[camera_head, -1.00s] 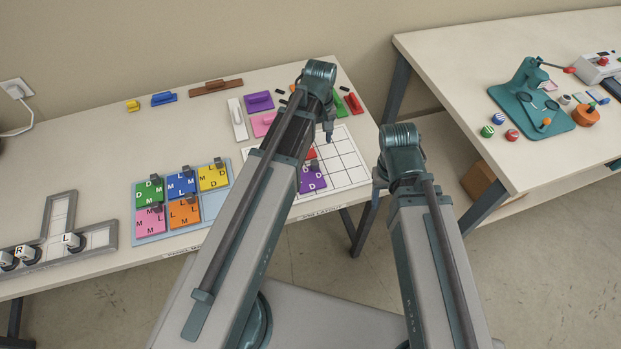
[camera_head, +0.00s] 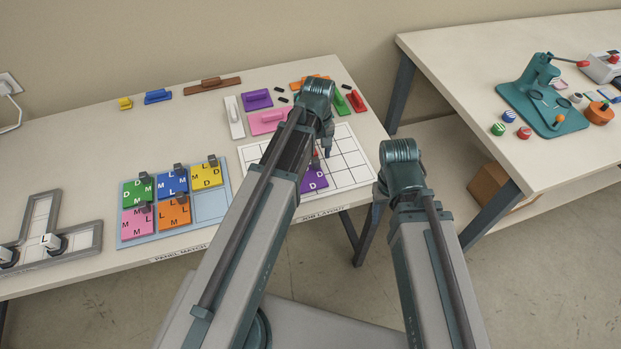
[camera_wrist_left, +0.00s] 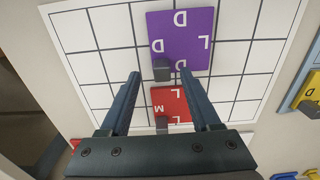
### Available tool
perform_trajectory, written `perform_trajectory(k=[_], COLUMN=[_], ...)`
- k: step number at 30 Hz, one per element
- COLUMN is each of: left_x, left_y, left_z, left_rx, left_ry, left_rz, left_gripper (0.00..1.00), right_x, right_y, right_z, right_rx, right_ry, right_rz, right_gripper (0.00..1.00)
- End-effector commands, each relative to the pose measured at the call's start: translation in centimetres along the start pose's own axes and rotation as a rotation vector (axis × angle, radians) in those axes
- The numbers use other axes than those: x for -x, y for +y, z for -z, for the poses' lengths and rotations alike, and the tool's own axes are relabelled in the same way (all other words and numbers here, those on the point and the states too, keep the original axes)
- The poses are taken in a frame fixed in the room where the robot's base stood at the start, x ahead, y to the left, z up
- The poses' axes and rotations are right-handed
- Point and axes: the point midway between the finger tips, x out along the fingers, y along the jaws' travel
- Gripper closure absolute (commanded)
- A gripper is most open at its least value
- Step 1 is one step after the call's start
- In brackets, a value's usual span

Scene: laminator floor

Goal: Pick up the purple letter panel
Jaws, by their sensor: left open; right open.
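The purple letter panel (camera_head: 316,179) lies on the white grid board (camera_head: 350,173) marked job layout, partly hidden behind my left arm in the head view. In the left wrist view the purple panel (camera_wrist_left: 187,38) shows letters L and D and a dark grip block (camera_wrist_left: 162,70) at its lower left edge. My left gripper (camera_wrist_left: 160,73) is open, its fingertips either side of that block in the picture; I cannot tell the height gap. In the head view the left gripper (camera_head: 327,150) is above the board. My right gripper does not show.
A red letter panel (camera_wrist_left: 171,101) lies beside the purple one, between my left fingers in the wrist view. The panel match tray (camera_head: 211,207) holds several coloured panels at left. Handled blocks, including a pink one (camera_head: 268,121), lie behind the board. A second table (camera_head: 480,85) stands right.

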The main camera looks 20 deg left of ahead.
Motion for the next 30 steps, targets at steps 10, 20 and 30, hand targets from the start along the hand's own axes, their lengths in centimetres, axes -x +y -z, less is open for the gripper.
perform_trajectory(k=[10, 20, 30], left_x=[-3.5, -3.3, -3.3], left_y=[-0.3, -0.3, -0.3], left_z=[-0.1, -0.1, -0.1], left_rx=[0.0, 0.0, 0.0], left_ry=[0.0, 0.0, 0.0], left_rz=[0.0, 0.0, 0.0], left_gripper=[0.36, 0.61, 1.0], right_x=[-3.5, -3.3, -3.3], right_y=[-0.3, -0.3, -0.3], right_z=[0.2, 0.2, 0.2], right_rx=[0.0, 0.0, 0.0], right_ry=[0.0, 0.0, 0.0], right_rz=[0.0, 0.0, 0.0], right_gripper=[0.42, 0.42, 0.42])
